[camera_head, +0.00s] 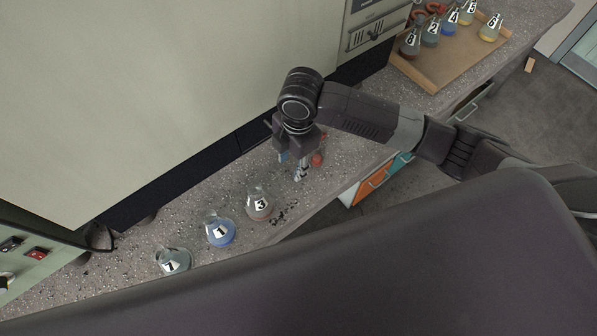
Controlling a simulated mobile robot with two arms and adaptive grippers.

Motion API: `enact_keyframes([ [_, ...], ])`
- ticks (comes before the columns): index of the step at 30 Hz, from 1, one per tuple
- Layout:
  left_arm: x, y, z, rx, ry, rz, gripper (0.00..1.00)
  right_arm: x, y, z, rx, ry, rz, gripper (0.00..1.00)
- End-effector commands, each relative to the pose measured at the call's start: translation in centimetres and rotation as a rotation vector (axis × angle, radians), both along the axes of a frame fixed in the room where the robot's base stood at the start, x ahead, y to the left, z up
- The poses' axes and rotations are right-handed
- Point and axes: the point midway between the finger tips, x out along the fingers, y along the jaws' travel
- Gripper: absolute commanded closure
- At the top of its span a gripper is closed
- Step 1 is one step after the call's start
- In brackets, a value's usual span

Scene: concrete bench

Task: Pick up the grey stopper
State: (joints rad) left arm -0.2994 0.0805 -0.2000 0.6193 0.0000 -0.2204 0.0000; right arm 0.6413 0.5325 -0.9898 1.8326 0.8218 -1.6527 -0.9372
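My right gripper (300,168) points down at the concrete bench (345,165), behind and to the right of the numbered flasks. Its fingers are small and partly hidden by its own wrist, so I cannot tell whether they are open or shut. A red stopper-like piece (317,160) is close to its right side. A small blue piece (283,157) shows at its left side. I cannot make out a grey stopper; it may be hidden at the fingers. My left gripper is not in view.
Flasks labelled 3 (259,205), 1 (220,231) and 7 (173,261) stand in a row left of the gripper. A wooden tray (440,78) with several more flasks is at the upper right. A large pale cabinet (150,90) stands behind the bench.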

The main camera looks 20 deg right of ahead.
Motion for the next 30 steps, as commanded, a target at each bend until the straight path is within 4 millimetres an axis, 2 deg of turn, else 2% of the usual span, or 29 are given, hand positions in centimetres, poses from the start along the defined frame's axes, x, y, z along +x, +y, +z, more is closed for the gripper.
enact_keyframes([
  [3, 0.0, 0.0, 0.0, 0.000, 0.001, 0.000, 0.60, 0.9, -1.6, 0.6, -0.045, 0.010, 0.055, 0.62],
  [7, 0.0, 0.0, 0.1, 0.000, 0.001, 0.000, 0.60, 1.2, -2.3, 0.2, -0.062, 0.018, 0.077, 0.62],
  [16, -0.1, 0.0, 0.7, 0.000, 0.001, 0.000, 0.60, 1.3, -2.4, -3.0, -0.063, 0.021, 0.078, 0.62],
  [24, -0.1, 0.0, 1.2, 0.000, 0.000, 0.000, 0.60, 1.6, -2.5, -6.6, -0.062, 0.018, 0.078, 0.62],
  [30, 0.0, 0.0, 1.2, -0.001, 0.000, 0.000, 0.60, 1.7, -2.6, -7.1, -0.062, 0.016, 0.078, 0.62],
])
